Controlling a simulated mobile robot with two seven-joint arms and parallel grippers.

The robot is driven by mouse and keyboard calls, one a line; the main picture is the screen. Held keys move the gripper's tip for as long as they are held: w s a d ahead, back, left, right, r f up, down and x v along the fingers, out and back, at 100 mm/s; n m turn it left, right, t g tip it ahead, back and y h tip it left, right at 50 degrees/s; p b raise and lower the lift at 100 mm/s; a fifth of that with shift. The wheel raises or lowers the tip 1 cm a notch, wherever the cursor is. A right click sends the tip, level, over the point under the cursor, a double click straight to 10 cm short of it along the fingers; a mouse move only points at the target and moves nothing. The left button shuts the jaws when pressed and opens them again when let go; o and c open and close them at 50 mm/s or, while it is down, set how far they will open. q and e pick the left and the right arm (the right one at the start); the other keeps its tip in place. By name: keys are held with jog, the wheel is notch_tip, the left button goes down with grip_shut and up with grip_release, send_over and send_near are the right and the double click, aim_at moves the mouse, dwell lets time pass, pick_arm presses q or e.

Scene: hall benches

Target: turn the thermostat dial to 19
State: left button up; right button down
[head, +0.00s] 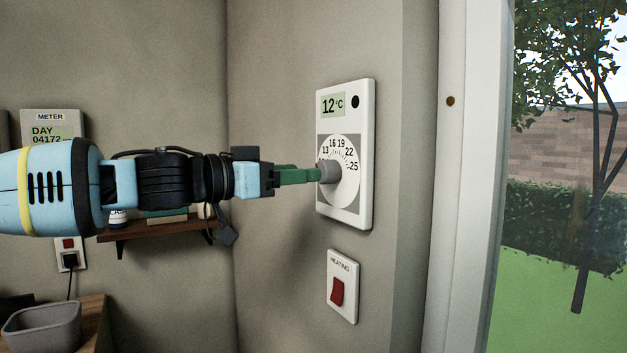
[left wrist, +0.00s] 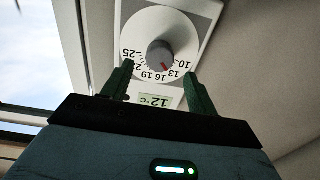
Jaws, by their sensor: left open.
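The thermostat (head: 366,205) is a white wall plate whose display (head: 333,105) reads 12 °C. Its round white dial face (head: 345,192) has numbers up to 25 and a grey knob (head: 328,171). My left gripper (head: 317,174) comes in from the left at knob height. Its green fingers (left wrist: 158,70) are open, one to each side of the knob in the wrist view. I cannot tell whether they touch it. My right gripper is not in view.
A heating switch plate (head: 343,309) with a red rocker is below the thermostat. A window frame (head: 452,180) stands to the right. At left are a meter (head: 53,125), a small wooden shelf (head: 150,229) and a grey bin (head: 42,328).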

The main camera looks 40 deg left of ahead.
aim_at(328, 172)
pick_arm(q)
jog(key=shift+b+x, duration=0.55)
jog(key=shift+x, duration=1.2)
jog(key=shift+c, duration=0.2)
jog(key=c, duration=1)
